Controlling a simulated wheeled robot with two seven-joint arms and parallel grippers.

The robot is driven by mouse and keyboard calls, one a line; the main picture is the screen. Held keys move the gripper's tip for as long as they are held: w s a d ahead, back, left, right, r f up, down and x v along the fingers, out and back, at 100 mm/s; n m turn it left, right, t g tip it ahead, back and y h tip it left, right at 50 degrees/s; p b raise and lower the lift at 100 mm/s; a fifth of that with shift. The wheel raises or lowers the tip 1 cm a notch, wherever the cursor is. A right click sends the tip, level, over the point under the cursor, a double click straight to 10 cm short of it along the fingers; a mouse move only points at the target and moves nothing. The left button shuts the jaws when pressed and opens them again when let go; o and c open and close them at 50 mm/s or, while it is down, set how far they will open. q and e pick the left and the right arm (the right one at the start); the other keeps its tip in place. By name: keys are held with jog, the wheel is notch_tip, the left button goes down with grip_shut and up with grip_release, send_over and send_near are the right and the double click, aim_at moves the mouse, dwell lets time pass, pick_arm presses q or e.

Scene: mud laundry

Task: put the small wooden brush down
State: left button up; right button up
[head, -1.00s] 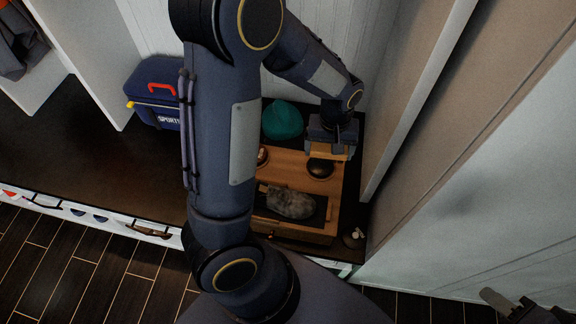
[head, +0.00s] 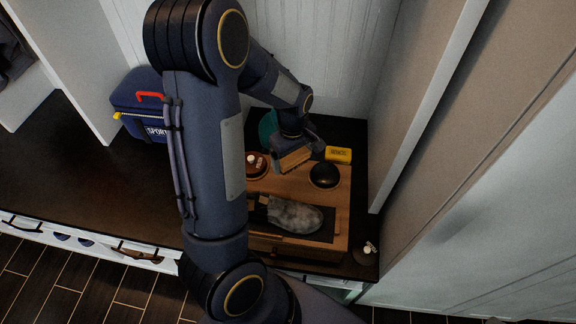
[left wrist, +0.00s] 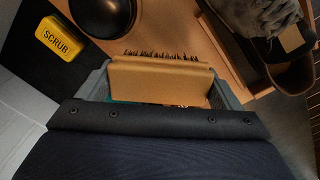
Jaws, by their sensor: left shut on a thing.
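The small wooden brush (head: 293,160) is in my left gripper (head: 292,150), above the back part of a wooden box-like stand (head: 343,205). In the left wrist view the brush (left wrist: 160,82) shows a tan wooden block with dark bristles along its far edge. The left gripper (left wrist: 165,95) is shut on it. I cannot tell whether the brush touches the stand's top. My right gripper is not in view.
A yellow SCRUB box (head: 338,155) lies at the back right. A round black object (head: 325,176), a round reddish-brown tin (head: 256,165) and a grey fuzzy-topped shoe (head: 294,215) are on the stand. A teal object (head: 267,128) is behind. A blue bag (head: 143,104) stands left.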

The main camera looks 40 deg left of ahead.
aim_at(289, 157)
pick_arm(q)
jog(key=a+f, duration=0.1)
jog(key=w+a+f, duration=0.1)
jog(key=f, duration=0.1)
jog(key=shift+a+f+b, duration=0.15)
jog(key=shift+f+b, duration=0.1)
jog(key=shift+f, duration=0.6)
jog(key=shift+a+f+b, duration=0.1)
jog(key=shift+f+b, duration=0.15)
jog(key=shift+f, duration=0.6)
jog(key=shift+f, duration=0.1)
jog(key=o, duration=0.7)
